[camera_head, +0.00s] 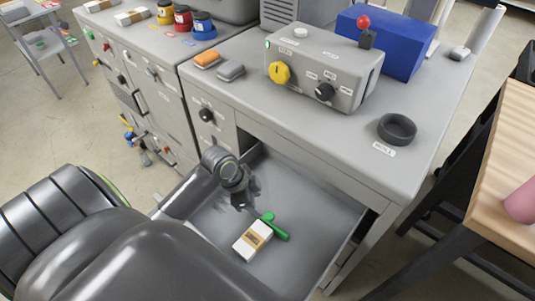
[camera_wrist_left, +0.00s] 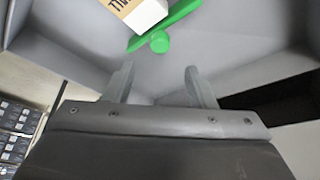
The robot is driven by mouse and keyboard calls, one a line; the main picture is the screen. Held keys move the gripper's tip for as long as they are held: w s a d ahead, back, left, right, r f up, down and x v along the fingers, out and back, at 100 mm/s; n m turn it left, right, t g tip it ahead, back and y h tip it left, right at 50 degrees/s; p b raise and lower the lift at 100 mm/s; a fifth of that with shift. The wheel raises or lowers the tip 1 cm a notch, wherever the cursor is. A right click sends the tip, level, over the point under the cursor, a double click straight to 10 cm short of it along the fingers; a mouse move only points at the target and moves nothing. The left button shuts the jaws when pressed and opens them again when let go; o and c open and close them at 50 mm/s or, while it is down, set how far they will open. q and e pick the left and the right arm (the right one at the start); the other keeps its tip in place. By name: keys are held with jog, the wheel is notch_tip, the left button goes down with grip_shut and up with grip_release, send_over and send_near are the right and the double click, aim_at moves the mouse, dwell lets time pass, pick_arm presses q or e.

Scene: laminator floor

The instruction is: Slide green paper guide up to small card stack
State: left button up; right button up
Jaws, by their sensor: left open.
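The green paper guide (camera_head: 277,229) lies in an open grey drawer (camera_head: 325,205), beside the small card stack (camera_head: 252,241). The stack is white with a tan band. In the left wrist view the guide (camera_wrist_left: 160,41) shows a bar with a round knob, and the stack (camera_wrist_left: 138,12) is right by it; whether they touch I cannot tell. My left gripper (camera_wrist_left: 158,82) is open and empty, its fingers pointing toward the guide's knob with a gap between. In the head view its fingers are partly hidden near the guide. My right gripper is not in view.
The drawer walls surround the guide and stack. Above it, the grey bench (camera_head: 310,125) holds a control box (camera_head: 325,65), a blue box (camera_head: 385,40) and a black ring (camera_head: 397,129). A wooden table (camera_head: 500,165) stands at the right. The drawer's right part is bare.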

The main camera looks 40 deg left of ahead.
aim_at(269, 215)
pick_arm(q)
jog(key=x, duration=0.9)
jog(key=shift+p, duration=0.3)
jog(key=shift+r, duration=0.1)
grip_shut()
